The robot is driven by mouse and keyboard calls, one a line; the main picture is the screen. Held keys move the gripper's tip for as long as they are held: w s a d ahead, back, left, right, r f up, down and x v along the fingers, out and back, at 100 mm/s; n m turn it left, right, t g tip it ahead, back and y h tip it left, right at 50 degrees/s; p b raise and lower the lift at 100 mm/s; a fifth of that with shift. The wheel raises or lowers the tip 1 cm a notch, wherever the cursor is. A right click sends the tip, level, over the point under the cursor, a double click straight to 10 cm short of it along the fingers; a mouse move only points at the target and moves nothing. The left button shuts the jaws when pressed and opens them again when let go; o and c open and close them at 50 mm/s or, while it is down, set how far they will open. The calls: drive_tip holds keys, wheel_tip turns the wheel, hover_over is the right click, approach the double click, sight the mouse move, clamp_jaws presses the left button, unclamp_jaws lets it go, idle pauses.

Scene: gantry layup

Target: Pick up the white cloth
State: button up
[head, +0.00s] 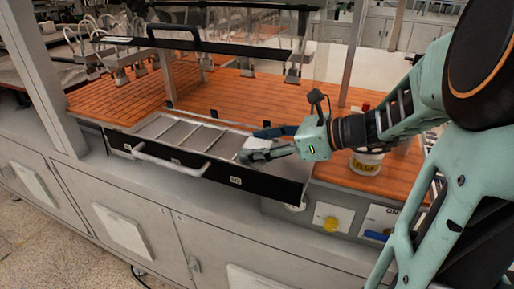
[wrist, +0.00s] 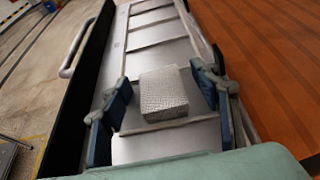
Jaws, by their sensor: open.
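The white cloth (wrist: 164,94) looks like a folded, pale grey-white block with a woven texture. It lies in an open metal drawer tray (head: 157,128), in the right part of it in the head view. A white patch of the cloth (head: 257,143) shows there beside my fingers. My gripper (head: 260,144) reaches into the tray from the right. In the wrist view my gripper (wrist: 163,90) is open, with one blue-padded finger on each side of the cloth and a visible gap at both sides. Whether the fingertips reach down to the tray floor cannot be told.
The tray has thin dividers and a black front with a grey handle (head: 172,160). An orange slatted bed (head: 240,96) lies behind it. A white labelled tub (head: 366,162) stands right of my gripper. A gantry with hanging heads (head: 294,72) is above the bed.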

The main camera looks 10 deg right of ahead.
drive_tip(key=c, duration=1.1)
drive_tip(key=shift+o, duration=0.2)
drive_tip(key=shift+r, duration=0.1)
